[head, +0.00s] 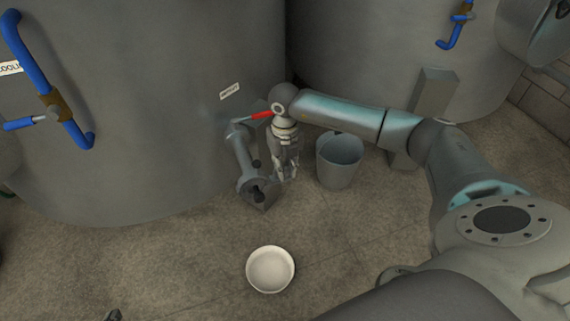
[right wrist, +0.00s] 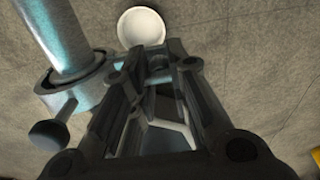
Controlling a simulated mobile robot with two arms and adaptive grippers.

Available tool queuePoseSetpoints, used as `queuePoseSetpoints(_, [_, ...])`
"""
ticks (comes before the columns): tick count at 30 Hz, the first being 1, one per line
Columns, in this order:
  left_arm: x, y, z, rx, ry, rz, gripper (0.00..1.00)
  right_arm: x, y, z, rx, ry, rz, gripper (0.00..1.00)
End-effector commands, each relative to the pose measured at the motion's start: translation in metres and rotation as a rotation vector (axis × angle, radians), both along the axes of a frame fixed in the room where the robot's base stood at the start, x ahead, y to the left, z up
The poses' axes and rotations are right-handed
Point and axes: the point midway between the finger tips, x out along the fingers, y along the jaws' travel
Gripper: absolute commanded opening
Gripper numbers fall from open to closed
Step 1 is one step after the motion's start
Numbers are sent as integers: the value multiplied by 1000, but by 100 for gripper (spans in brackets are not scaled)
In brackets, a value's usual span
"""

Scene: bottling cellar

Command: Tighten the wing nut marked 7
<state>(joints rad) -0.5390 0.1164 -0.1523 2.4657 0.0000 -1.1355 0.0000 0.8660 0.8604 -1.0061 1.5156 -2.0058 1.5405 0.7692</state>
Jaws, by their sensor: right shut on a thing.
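My right gripper (head: 285,167) points down beside the pipe fitting (head: 243,157) at the foot of the left tank. In the right wrist view the gripper (right wrist: 155,62) is shut at the side of a clamp ring (right wrist: 82,88) around the pipe. The wing nut is mostly hidden between the fingers, and I cannot read any number on it. A dark round knob (right wrist: 48,135) sticks out on the ring's near side, outside the fingers. A small dark piece at the bottom left edge of the head view may be part of my left gripper (head: 113,315); too little shows to tell its state.
A grey bucket (head: 340,160) stands just right of the gripper. A white bowl (head: 270,270) is on the floor in front; it also shows in the wrist view (right wrist: 141,27). A red lever (head: 262,115) is above the pipe. Large tanks (head: 150,120) close off the back.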

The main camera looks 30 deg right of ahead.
Motion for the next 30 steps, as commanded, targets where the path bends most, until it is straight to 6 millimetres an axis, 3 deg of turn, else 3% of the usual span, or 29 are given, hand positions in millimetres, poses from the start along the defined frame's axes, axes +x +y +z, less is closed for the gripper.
queuePoseSetpoints(15, [-6, 2, -4, 7, 33, 3, 0, 1, 0, 0, -1, -3, -17, 0])
queuePoseSetpoints(16, [-6, 2, -4, 7, 33, 3, 0, 1, 0, 0, -1, -3, -17, 18])
queuePoseSetpoints(30, [-6, 2, -4, 7, 33, 3, 0, 0, 0, 0, 0, -1, -15, 79])
